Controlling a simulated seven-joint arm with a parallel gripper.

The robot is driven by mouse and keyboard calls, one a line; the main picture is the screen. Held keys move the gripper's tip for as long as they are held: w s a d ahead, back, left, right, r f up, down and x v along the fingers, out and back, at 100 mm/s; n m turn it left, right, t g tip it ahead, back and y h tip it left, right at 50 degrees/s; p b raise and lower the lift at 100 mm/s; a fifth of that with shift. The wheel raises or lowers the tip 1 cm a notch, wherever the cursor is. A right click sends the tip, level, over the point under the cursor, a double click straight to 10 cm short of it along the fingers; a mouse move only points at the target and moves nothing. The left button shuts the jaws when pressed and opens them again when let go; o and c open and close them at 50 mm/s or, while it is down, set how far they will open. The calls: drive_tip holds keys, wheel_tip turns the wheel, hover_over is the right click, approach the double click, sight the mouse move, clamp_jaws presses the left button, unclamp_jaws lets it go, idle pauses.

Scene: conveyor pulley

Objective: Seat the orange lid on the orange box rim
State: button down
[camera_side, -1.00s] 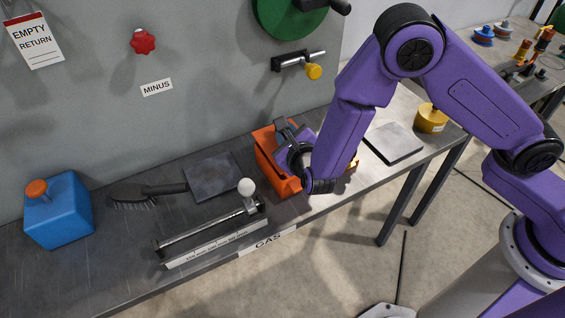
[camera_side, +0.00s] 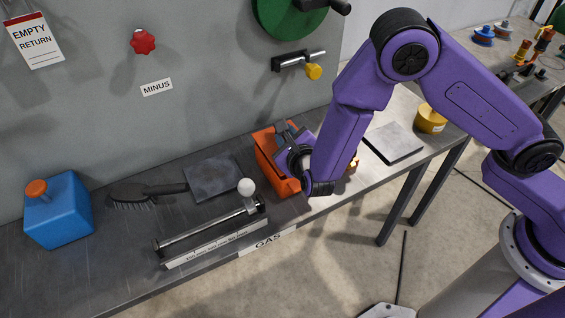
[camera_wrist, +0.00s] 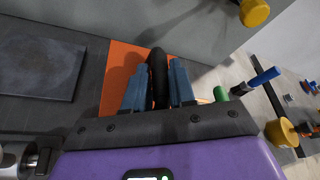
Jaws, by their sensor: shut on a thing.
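My gripper (camera_side: 288,137) is over the orange box (camera_side: 268,158) on the bench, and my wrist hides much of the box's right side. In the wrist view the two blue-grey fingers (camera_wrist: 158,72) are shut on a black handle (camera_wrist: 157,62). An orange surface (camera_wrist: 120,68) lies below and left of the handle and looks like the orange lid. In the side view I cannot tell the lid apart from the box, nor whether it sits level on the rim.
On the bench to the left are a dark plate (camera_side: 212,177), a wire brush (camera_side: 145,192), a rail fixture with a white ball (camera_side: 246,187) and a blue box (camera_side: 58,212). A grey plate (camera_side: 394,143) and yellow canister (camera_side: 430,119) stand right. The wall is close behind.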

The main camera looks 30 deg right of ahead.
drive_tip(key=shift+f, duration=1.2)
idle(1.5)
drive_tip(key=c, duration=0.9)
unclamp_jaws()
drive_tip(key=shift+o, duration=0.2)
drive_tip(key=v, duration=1.7)
drive_tip(key=shift+s, duration=0.2)
drive_tip(key=shift+r, duration=0.1)
